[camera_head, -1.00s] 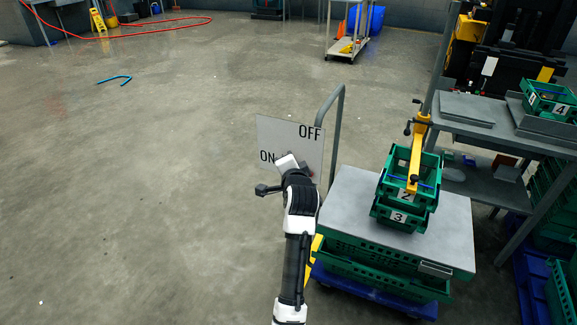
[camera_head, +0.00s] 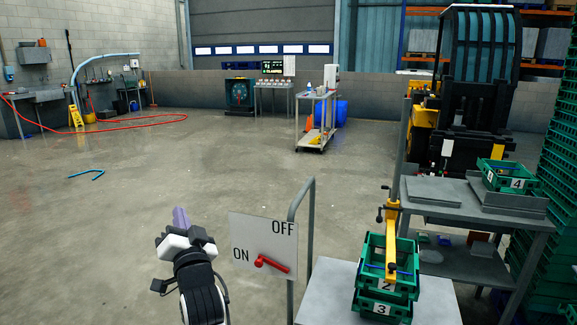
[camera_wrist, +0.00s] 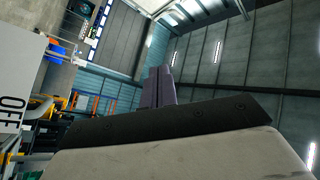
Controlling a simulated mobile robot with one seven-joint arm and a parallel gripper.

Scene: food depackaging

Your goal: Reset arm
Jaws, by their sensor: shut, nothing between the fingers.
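My gripper (camera_head: 180,217) is in the lower middle of the head view, raised in front of and to the left of the ON/OFF panel (camera_head: 262,232). Its purple-grey fingers are together, point upward and hold nothing. In the wrist view the closed fingers (camera_wrist: 158,88) point up toward the ceiling. A red lever (camera_head: 272,264) on the panel lies tilted, with its left end near the ON label. The gripper is apart from the panel and lever. Part of the panel with OFF also shows in the wrist view (camera_wrist: 12,85).
A grey-topped cart (camera_head: 330,290) carries stacked green crates (camera_head: 383,295) under a yellow clamp (camera_head: 391,240) at right. A grey shelf unit (camera_head: 455,200) holds another green crate (camera_head: 505,177). A forklift (camera_head: 475,100) stands behind. The floor (camera_head: 110,225) at left is open.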

